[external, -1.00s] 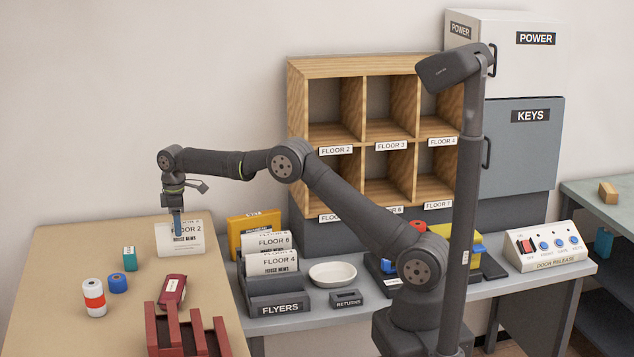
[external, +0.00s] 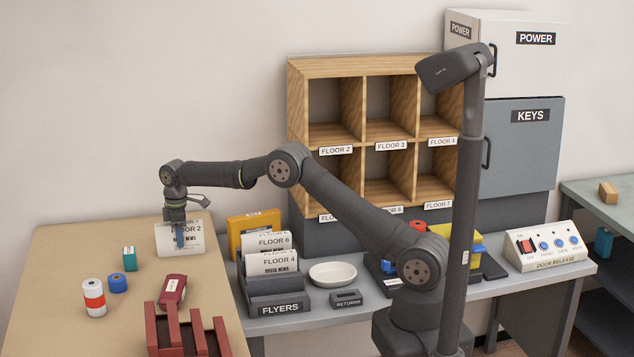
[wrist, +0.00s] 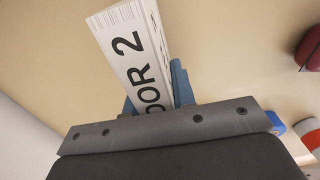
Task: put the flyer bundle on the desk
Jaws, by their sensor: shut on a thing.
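The flyer bundle (external: 192,242), white with a printed "2" label, stands roughly upright at the back right part of the tan desk (external: 60,258). My gripper (external: 180,238) is shut on it, with blue fingers at its sides. In the wrist view the bundle (wrist: 133,55) sits between the blue fingers and reads "OOR 2". Its lower edge is at or very near the desk top; I cannot tell whether it touches.
On the desk are a teal box (external: 129,258), a blue roll (external: 117,283), a white and orange roll (external: 94,298), a dark red pouch (external: 172,290) and a red rack (external: 165,325). The flyers holder (external: 278,305) with more bundles stands to the right. The desk's left part is clear.

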